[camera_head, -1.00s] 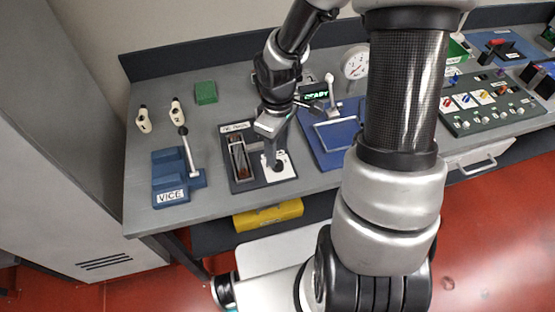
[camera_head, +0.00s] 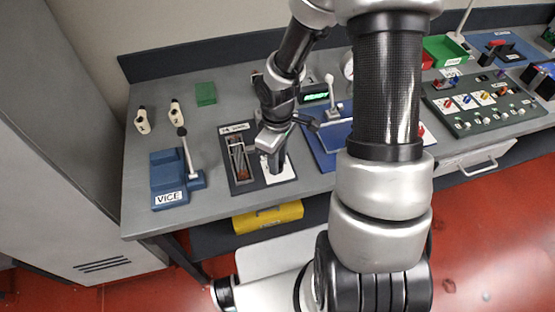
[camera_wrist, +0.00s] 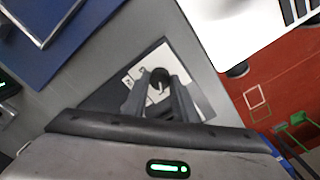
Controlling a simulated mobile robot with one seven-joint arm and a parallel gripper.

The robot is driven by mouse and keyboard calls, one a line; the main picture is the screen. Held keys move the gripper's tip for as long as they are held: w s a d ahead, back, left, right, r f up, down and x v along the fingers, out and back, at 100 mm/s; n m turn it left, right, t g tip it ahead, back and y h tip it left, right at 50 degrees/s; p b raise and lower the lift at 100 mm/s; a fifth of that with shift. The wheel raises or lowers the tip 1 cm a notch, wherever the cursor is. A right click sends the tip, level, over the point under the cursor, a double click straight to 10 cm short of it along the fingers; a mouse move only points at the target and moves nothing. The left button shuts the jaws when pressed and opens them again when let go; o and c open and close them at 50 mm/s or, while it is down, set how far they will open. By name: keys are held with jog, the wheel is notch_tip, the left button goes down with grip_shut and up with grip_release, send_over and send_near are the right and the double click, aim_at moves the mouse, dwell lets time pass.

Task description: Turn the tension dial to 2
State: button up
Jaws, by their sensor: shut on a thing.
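The tension dial is a dark round knob (camera_wrist: 158,80) on a white plate (camera_wrist: 188,68) with markings I cannot read clearly. The plate also shows in the head view (camera_head: 286,174) on a dark panel (camera_head: 240,187), beside a slotted device (camera_head: 238,158). My gripper (camera_wrist: 158,90) points down at the dial, its two fingers on either side of the knob and closed on it. In the head view my gripper (camera_head: 273,165) hides the dial and part of the plate. Which number the dial points to cannot be told.
A blue vice (camera_head: 170,183) with an upright lever stands to the left. A blue panel (camera_head: 325,150) with a lever and a green-lit display (camera_head: 315,97) lies to the right. A yellow box (camera_head: 268,216) sits below the bench edge. My arm hides part of the bench.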

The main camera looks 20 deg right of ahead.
jog(key=m+b, duration=0.1)
jog(key=m, duration=0.2)
jog(key=shift+f+b, duration=0.1)
jog(key=shift+b, duration=0.2)
jog(key=m+b, duration=0.1)
jog(key=m, duration=0.2)
jog(key=shift+m+b, duration=1.1)
jog(key=shift+m, duration=1.8)
jog(key=o, duration=1)
jog(key=shift+o, duration=0.2)
notch_tip(320, 180, up, 18)
jog(key=p, duration=0.1)
jog(key=shift+f+p, duration=0.15)
jog(key=shift+p, duration=0.25)
